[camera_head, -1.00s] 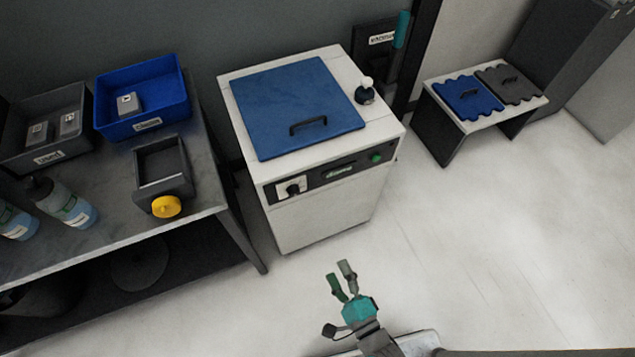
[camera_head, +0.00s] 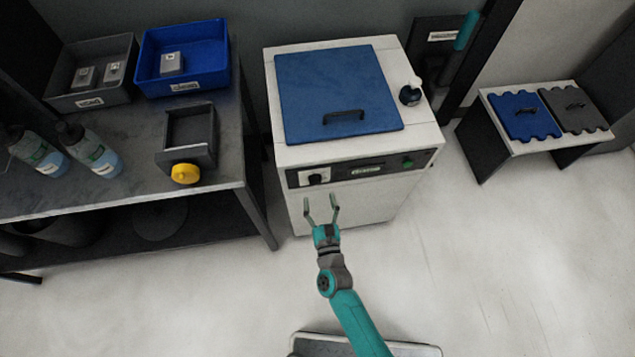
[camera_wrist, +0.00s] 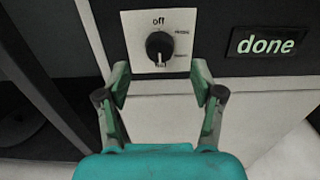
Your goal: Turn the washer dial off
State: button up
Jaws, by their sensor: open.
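The washer (camera_head: 345,200) is a white cabinet with a blue lid and a dark front panel. Its dial (camera_wrist: 159,47) is a round black knob on a white plate at the panel's left; it also shows in the head view (camera_head: 316,179). The word "off" stands above the knob, with smaller labels at its right. A pale mark on the knob seems to point down, away from "off". My gripper (camera_head: 321,204) is open and empty in front of the washer, just below the dial. In the wrist view my gripper (camera_wrist: 160,82) has its fingers spread either side below the knob, apparently not touching it.
A lit "done" display (camera_wrist: 264,41) and a green button (camera_head: 408,163) are right of the dial. A metal table (camera_head: 110,185) with bins, bottles and a yellow-knobbed holder stands left. A small bench (camera_head: 487,98) stands at right. The floor before the washer is clear.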

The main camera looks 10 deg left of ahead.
aim_at(316, 183)
jog(key=shift+x, duration=3.1)
jog(key=c, duration=1.1)
